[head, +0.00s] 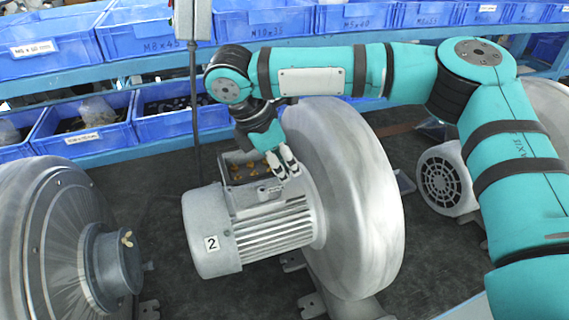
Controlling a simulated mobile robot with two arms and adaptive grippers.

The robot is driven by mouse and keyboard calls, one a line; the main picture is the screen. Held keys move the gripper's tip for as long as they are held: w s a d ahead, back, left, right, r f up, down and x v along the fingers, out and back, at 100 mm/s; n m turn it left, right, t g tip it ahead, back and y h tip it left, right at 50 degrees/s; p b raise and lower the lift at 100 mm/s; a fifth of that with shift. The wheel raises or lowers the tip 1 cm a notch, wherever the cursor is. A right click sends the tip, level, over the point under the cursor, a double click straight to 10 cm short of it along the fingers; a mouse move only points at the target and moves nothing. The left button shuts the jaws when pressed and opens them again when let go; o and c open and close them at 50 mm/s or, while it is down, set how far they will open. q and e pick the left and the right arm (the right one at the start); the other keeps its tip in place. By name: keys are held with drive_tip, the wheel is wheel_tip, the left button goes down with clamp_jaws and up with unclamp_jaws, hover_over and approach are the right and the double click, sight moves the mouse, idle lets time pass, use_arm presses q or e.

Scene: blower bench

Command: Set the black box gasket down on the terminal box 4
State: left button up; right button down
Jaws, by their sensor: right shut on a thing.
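An open terminal box (246,200) with brass-coloured terminals inside sits on top of the grey motor (208,225) of the middle blower. That motor carries a label with the numeral 2; I see no label 4. My right gripper (289,171) points down at the right side of this box, with its fingers closed. A dark, thin frame (224,172) along the box opening looks like the black box gasket, and its right part is hidden by the fingers. I cannot tell whether it touches the rim. My left gripper is out of view.
The blower's large round housing (355,200) stands just right of the gripper. Another blower (50,235) is at the left, and a fan-covered motor (440,182) at the right. Blue bins (50,45) line the shelves behind. The dark bench in front is partly clear.

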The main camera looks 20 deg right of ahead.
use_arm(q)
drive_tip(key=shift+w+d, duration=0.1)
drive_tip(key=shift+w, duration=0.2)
use_arm(e)
drive_tip(key=shift+f, duration=0.1)
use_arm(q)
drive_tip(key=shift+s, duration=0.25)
use_arm(e)
drive_tip(key=shift+f, duration=0.35)
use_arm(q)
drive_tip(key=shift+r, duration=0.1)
use_arm(e)
drive_tip(key=shift+f, duration=0.5)
idle(0.3)
drive_tip(key=c, duration=1.2)
unclamp_jaws()
drive_tip(key=shift+a+r, duration=0.1)
drive_tip(key=shift+r, duration=0.15)
drive_tip(key=v, duration=1.1)
drive_tip(key=shift+a+r, duration=0.15)
drive_tip(key=shift+r, duration=0.05)
